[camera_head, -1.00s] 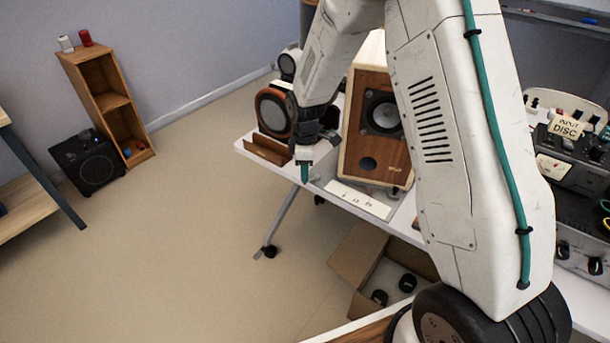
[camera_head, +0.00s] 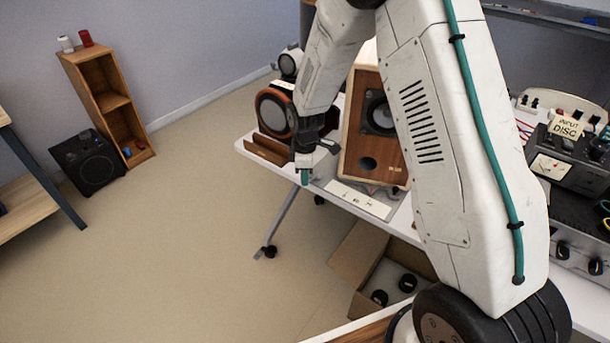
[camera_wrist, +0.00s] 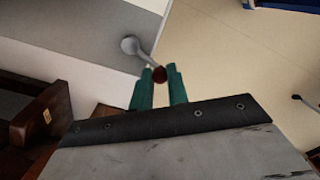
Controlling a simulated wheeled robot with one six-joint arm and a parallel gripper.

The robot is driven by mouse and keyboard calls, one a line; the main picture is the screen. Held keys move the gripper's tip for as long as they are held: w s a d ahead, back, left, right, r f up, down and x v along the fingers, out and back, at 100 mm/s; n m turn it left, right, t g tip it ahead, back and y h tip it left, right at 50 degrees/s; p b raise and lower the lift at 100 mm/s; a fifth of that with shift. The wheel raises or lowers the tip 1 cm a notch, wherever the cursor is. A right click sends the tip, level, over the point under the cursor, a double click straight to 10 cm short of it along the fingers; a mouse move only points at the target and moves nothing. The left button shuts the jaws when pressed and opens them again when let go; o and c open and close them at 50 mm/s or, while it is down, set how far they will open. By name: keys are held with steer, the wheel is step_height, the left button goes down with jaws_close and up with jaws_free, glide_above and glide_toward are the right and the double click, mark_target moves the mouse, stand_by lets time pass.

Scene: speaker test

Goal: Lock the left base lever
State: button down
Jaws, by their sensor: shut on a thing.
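The left base lever (camera_wrist: 145,59) shows in the wrist view as a short grey arm with a round grey pivot end and a dark red knob. My gripper (camera_wrist: 160,69) has its green fingers on either side of the knob and is shut on it. The pivot end sits by the edge of a pale surface. In the head view, my gripper (camera_head: 304,177) is at the left front edge of the white table, by the pale base plate (camera_head: 345,195) in front of the wooden speaker (camera_head: 367,144). The lever cannot be made out there.
A round-fronted orange-brown speaker (camera_head: 273,112) and a low wooden piece (camera_head: 264,150) stand left of my gripper. A cardboard box (camera_head: 352,256) with dark round items is below the table. My arm hides part of the table.

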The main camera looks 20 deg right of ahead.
steer(key=w+m, duration=0.1)
steer(key=m, duration=0.4)
steer(key=w+m, duration=0.1)
steer(key=m, duration=0.1)
steer(key=shift+w+d+f, duration=0.1)
steer(key=shift+w+d, duration=0.1)
steer(key=shift+w, duration=0.1)
steer(key=m, duration=0.2)
steer(key=w+m, duration=0.1)
steer(key=shift+d, duration=0.25)
steer(key=shift+w+d+m, duration=0.2)
steer(key=shift+d+m, duration=0.05)
steer(key=shift+m, duration=0.7)
steer(key=shift+w+d+m, duration=0.2)
steer(key=shift+d+m, duration=0.05)
steer(key=shift+m, duration=0.7)
steer(key=c, duration=1.4)
jaws_free()
steer(key=shift+f, duration=0.1)
steer(key=shift+o, duration=0.2)
steer(key=shift+w, duration=0.1)
